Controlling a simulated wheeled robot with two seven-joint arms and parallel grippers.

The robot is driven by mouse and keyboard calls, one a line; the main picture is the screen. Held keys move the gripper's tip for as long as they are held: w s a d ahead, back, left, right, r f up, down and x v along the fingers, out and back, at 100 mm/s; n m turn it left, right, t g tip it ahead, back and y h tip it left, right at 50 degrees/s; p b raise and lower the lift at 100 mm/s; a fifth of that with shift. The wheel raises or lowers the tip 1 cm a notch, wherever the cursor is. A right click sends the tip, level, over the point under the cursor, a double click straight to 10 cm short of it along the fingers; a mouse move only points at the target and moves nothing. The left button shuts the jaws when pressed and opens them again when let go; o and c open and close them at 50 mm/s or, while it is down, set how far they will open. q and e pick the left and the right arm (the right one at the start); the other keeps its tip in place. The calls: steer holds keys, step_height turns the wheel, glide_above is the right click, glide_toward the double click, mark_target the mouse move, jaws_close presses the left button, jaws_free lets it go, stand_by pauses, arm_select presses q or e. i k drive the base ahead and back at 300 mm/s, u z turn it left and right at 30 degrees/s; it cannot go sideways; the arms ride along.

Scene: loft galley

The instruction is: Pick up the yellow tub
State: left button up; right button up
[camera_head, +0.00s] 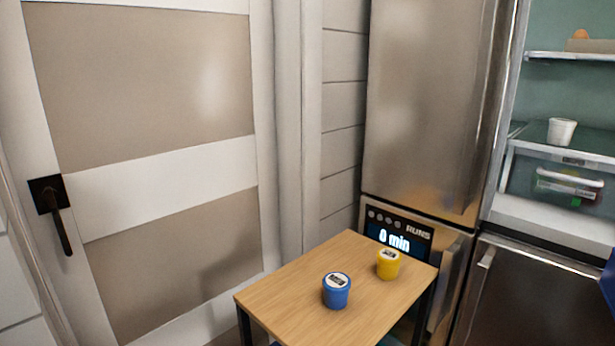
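The yellow tub (388,265) is a small round tub with a white and dark label on its lid. It stands upright on a small wooden table (285,293), near the table's right back side. A similar blue tub (336,291) stands upright in front of it and to its left, apart from it. Neither of my grippers shows in the head view.
A steel fridge (425,100) stands behind the table, its right compartment open with a white cup (561,132) on a shelf. A panel reading "0 min" (396,242) is behind the tub. A door (150,160) is at left. The table's left part is clear.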

mark_target(390, 260)
steer(key=k, duration=0.5)
steer(key=z, duration=1.4)
steer(key=i, duration=0.45)
steer(key=u, duration=1.5)
